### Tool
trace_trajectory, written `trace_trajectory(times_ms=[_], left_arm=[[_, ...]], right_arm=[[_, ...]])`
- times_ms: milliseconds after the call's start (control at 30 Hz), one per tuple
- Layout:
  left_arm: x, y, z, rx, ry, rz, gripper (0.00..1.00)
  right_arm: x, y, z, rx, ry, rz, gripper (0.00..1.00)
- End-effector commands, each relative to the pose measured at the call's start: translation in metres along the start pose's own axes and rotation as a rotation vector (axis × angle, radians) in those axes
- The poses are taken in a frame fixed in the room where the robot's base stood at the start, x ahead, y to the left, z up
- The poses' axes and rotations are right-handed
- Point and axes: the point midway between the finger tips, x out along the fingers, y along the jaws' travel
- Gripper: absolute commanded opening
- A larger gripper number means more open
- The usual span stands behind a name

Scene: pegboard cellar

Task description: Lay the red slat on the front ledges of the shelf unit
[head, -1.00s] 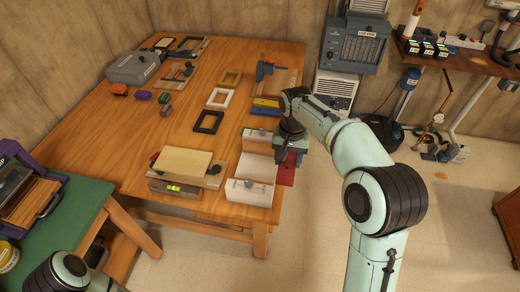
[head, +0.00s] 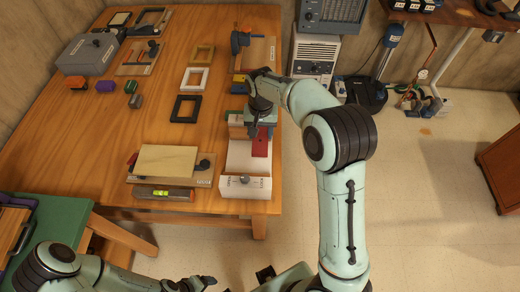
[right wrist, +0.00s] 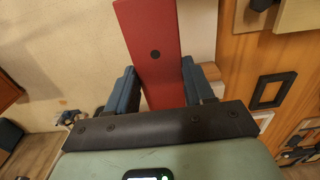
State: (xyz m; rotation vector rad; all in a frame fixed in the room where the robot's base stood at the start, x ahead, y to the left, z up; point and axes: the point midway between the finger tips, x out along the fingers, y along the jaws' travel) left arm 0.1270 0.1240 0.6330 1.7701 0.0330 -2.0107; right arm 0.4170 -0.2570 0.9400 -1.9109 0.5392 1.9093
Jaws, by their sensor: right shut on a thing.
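The red slat (head: 261,144) is in my right gripper (head: 259,122), above the far part of the pale shelf unit (head: 245,186) at the table's right edge. In the right wrist view the red slat (right wrist: 150,40) runs between the two blue fingers of the right gripper (right wrist: 158,84), with a dark round spot on its face. Whether the slat touches the shelf unit I cannot tell. My arm and gripper hide the unit's far end. My left gripper (head: 196,284) is low at the bottom edge, apart from the table; its jaw state is unclear.
A board with a tan block (head: 167,160) and a level (head: 164,193) lie left of the unit. Black (head: 186,109), white (head: 195,79) and tan (head: 203,56) frames lie farther back. A green table (head: 55,222) is at lower left. Open floor lies to the right.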

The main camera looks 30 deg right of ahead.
Motion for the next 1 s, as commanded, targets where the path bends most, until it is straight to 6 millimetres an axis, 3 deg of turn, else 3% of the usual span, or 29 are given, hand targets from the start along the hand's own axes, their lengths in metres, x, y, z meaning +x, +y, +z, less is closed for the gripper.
trace_trajectory(times_ms=[100, 233, 467, 700, 1000], left_arm=[[0.004, -0.002, 0.002, -0.001, -0.003, -0.001, 0.78], [0.006, -0.003, 0.003, -0.001, -0.004, -0.001, 0.78], [0.007, -0.003, 0.003, -0.001, -0.004, -0.001, 0.78], [0.009, -0.005, 0.004, -0.002, -0.006, -0.002, 0.78], [0.01, -0.005, 0.004, -0.002, -0.006, -0.002, 0.78]], right_arm=[[0.033, 0.001, 0.001, -0.001, -0.004, 0.004, 0.2], [0.055, 0.0, 0.0, 0.0, -0.002, 0.002, 0.2], [0.071, 0.0, 0.0, 0.0, 0.0, 0.001, 0.2], [0.104, 0.0, 0.0, -0.001, 0.0, 0.0, 0.2], [0.107, 0.0, -0.001, -0.001, 0.002, -0.001, 0.2]])
